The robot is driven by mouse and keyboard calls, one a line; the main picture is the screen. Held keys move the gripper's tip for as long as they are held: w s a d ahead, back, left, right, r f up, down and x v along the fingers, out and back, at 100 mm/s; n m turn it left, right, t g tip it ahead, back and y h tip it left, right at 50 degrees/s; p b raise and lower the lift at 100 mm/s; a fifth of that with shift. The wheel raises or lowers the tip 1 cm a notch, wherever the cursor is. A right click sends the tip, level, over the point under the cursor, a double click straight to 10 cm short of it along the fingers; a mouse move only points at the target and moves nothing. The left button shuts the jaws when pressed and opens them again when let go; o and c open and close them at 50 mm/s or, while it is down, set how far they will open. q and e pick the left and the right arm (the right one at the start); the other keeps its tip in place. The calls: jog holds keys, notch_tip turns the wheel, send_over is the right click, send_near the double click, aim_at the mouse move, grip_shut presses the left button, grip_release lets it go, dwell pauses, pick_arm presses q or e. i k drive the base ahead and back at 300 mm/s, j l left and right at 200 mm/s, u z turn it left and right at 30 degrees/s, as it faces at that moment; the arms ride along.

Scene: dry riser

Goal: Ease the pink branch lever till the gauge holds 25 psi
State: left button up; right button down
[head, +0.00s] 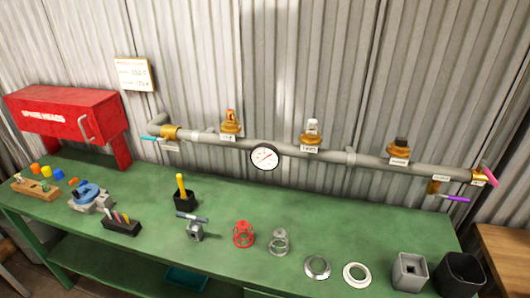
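The round white gauge (265,156) with a black rim hangs on the middle of the pipe. It has a reddish needle, but its reading is too small to tell. Neither of my grippers is in view.
A purple lever (453,198) sits just below the pink one, and a cyan lever (150,138) is at the pipe's left end. Sprinkler heads stand along the pipe. The green bench (330,220) below carries a vise, holders, rings, cages and a dark bin (459,275).

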aim_at(489, 174)
jog(key=i+l+z, duration=0.1)
jog(key=z, duration=0.4)
jog(key=i+z, duration=0.1)
jog(key=z, duration=0.4)
jog(key=i+z, duration=0.1)
jog(key=z, duration=0.4)
